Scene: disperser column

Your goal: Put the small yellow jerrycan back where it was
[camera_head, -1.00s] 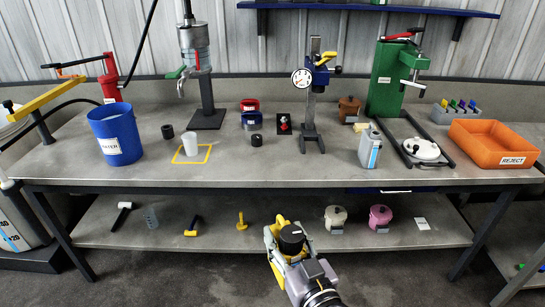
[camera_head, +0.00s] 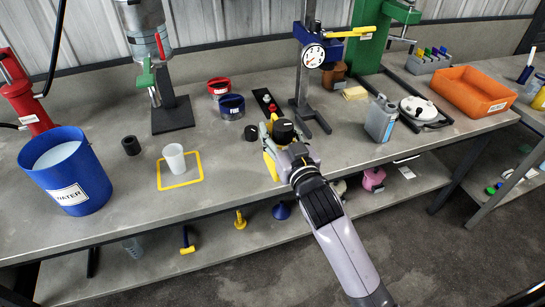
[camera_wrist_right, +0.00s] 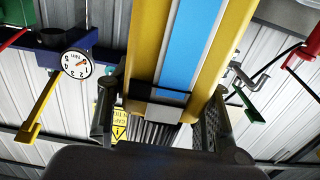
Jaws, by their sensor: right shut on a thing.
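The small yellow jerrycan (camera_head: 270,166) is held by my right gripper (camera_head: 285,147), whose fingers are shut on it. In the head view the gripper and the wrist hide most of it; yellow edges show at the left. In the right wrist view the jerrycan (camera_wrist_right: 237,40) fills the upper middle, with a blue stripe, between the two dark fingers of the right gripper (camera_wrist_right: 160,118). In the head view it appears over the front part of the bench top (camera_head: 225,190); its height above the top is unclear. My left gripper is not in view.
A yellow outlined square (camera_head: 181,184) with a white cup (camera_head: 174,158) lies left of the gripper. A grey jerrycan (camera_head: 380,120) stands to the right, near a white-lidded thing (camera_head: 418,108). A black cylinder (camera_head: 251,133) and the dial gauge stand (camera_head: 303,95) are close by. An orange bin (camera_head: 473,92) is farther right.

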